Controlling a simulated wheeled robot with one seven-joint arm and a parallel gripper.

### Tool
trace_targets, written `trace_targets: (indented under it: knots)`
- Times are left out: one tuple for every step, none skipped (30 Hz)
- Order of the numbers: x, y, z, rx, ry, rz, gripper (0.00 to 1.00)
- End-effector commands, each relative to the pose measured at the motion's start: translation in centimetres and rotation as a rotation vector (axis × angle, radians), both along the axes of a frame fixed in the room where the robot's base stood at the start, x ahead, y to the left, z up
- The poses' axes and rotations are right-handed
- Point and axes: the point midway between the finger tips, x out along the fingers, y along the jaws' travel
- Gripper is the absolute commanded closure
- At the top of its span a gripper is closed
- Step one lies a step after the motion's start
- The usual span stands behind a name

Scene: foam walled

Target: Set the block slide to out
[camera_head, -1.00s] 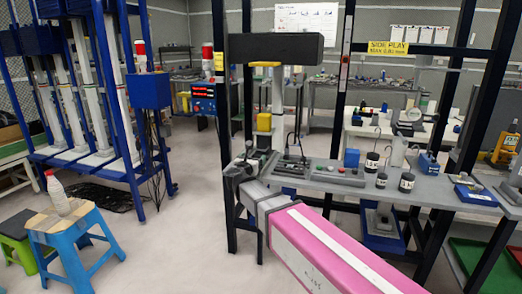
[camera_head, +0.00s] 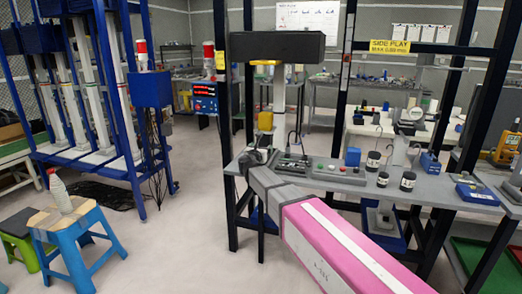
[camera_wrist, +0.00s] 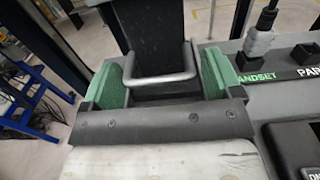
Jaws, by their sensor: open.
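In the wrist view, my gripper (camera_wrist: 160,75) has its two green-padded fingers spread apart. A metal U-shaped handle (camera_wrist: 160,80) on a dark upright part (camera_wrist: 157,30) lies between them. I cannot tell whether either finger touches the handle. This may be the block slide; no label on it is readable. In the head view, my gripper (camera_head: 257,157) is at the left end of the bench, at the foot of a rig with a black top beam (camera_head: 277,46). A yellow block (camera_head: 265,121) sits above it. My arm hides part of the rig's base.
A blue stool (camera_head: 75,225) stands left, with clear floor between.

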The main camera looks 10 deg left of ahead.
Motion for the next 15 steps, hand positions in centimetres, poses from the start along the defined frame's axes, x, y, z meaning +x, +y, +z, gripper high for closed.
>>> trace_targets:
  knots:
    - [0.0,0.0,0.0,0.0,0.0,0.0,0.19]
    - [0.0,0.0,0.0,0.0,0.0,0.0,0.28]
    - [0.0,0.0,0.0,0.0,0.0,0.0,0.41]
    - [0.0,0.0,0.0,0.0,0.0,-0.001,0.51]
    - [0.0,0.0,0.0,0.0,0.0,-0.001,0.61]
    - [0.0,0.0,0.0,0.0,0.0,-0.001,0.69]
    - [0.0,-0.1,0.0,0.0,0.0,-0.002,0.69]
    - [-0.1,-0.1,0.0,0.0,0.0,-0.002,0.69]
    - [-0.2,-0.1,0.0,0.0,0.0,-0.002,0.69]
    - [-0.5,-0.1,0.0,0.0,0.0,-0.002,0.69]
    - [-0.9,-0.1,0.0,0.0,0.0,-0.002,0.69]
    - [-1.6,-0.1,0.0,0.0,0.0,-0.002,0.69]
    - [-2.2,-0.1,0.0,0.0,0.0,-0.003,0.69]
    - [-3.0,-0.1,0.0,0.0,0.0,-0.003,0.69]
    - [-4.2,0.0,0.0,0.0,0.001,-0.002,0.69]
